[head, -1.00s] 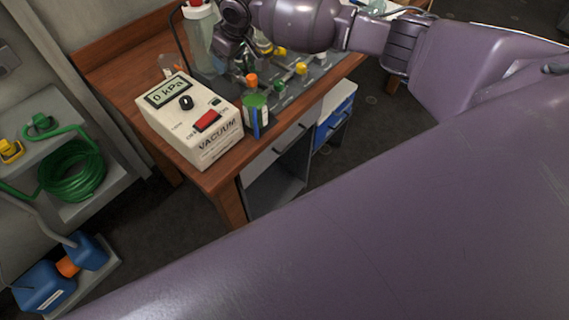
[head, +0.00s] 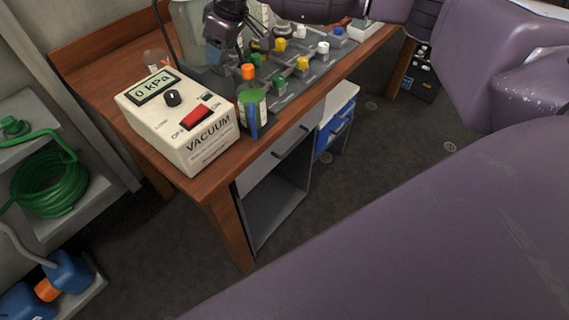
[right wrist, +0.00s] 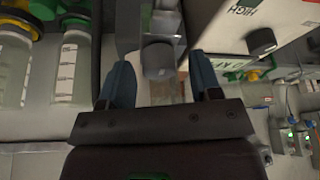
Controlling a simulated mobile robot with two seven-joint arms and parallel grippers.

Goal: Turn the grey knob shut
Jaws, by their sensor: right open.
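A grey, round-ended knob (right wrist: 158,60) shows in the right wrist view, standing out from a pale grey block. My right gripper (right wrist: 162,82) is open, with one blue-grey finger to each side of the knob in the picture. I see no clear contact between the fingers and the knob. In the head view my right gripper (head: 226,42) is a dark shape over the back of the grey manifold (head: 282,98) on the bench. It seems to hide the grey knob there. My left gripper is not in view.
The vacuum box (head: 180,120), reading 0 kPa, stands on the wooden bench (head: 100,90) at its near corner. Several coloured knobs line the manifold's front. Bottles (right wrist: 70,68) show left in the wrist view.

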